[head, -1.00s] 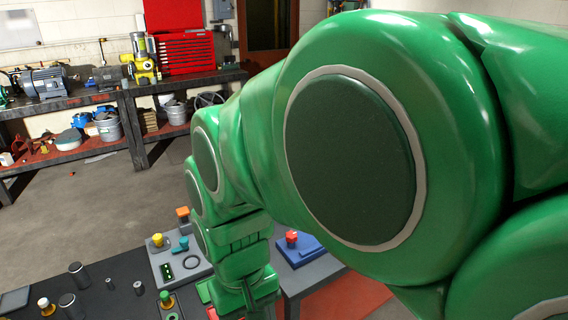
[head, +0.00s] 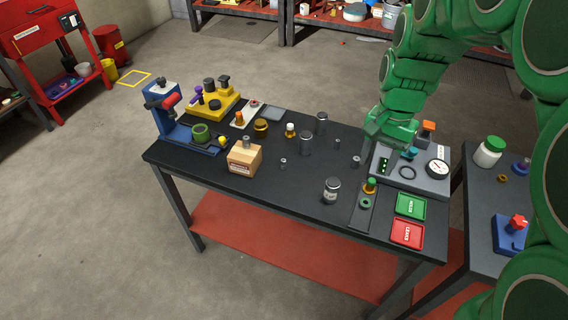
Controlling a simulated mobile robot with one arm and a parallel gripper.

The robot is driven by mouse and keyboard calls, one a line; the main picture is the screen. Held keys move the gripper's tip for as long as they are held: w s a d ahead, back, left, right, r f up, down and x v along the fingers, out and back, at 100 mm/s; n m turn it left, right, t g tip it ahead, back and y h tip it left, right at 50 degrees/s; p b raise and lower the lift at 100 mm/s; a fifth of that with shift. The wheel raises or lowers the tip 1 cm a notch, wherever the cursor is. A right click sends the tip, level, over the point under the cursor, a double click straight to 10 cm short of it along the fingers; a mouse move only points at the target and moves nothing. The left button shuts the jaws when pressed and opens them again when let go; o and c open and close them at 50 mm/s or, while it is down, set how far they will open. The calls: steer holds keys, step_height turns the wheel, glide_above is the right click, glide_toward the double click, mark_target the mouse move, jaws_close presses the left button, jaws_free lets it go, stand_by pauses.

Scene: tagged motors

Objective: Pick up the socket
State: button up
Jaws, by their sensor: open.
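Several small grey metal pieces stand on the black workbench (head: 285,205), and I cannot tell for certain which is the socket. One small piece (head: 283,163) stands right of the wooden block (head: 244,158), another (head: 355,161) stands nearer my gripper, and a third (head: 337,144) stands behind that one. A grey metal piece (head: 246,142) also sits on top of the wooden block. My gripper (head: 385,143) is open at the bench's right side, beside the grey gauge panel (head: 408,181). My green arm partly hides that panel's back edge.
Larger metal cylinders (head: 306,144) stand mid-bench. A blue vise-like fixture (head: 190,138) and a yellow block with knobs (head: 213,104) are at the left. Green (head: 410,205) and red trays (head: 407,234) lie front right. A second table (head: 487,205) stands right. The bench's front middle is clear.

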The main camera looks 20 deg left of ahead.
steer(key=w+a+f+m, duration=0.1)
steer(key=w+a+f, duration=0.25)
steer(key=a, duration=0.25)
steer(key=w+a+f, duration=0.3)
steer(key=w+a, duration=0.2)
steer(key=a, duration=0.2)
steer(key=m, duration=0.1)
glide_above(284, 160)
steer(key=f, duration=0.9)
steer(key=shift+w+d+f, duration=0.15)
steer(key=shift+w+d, duration=0.05)
steer(key=shift+d, duration=0.05)
steer(key=shift+a+f, duration=0.3)
steer(key=shift+f, duration=0.05)
step_height(284, 160, down, 2)
steer(key=shift+s+f, duration=0.1)
steer(key=shift+s, duration=0.05)
steer(key=shift+f, duration=2.65)
jaws_close()
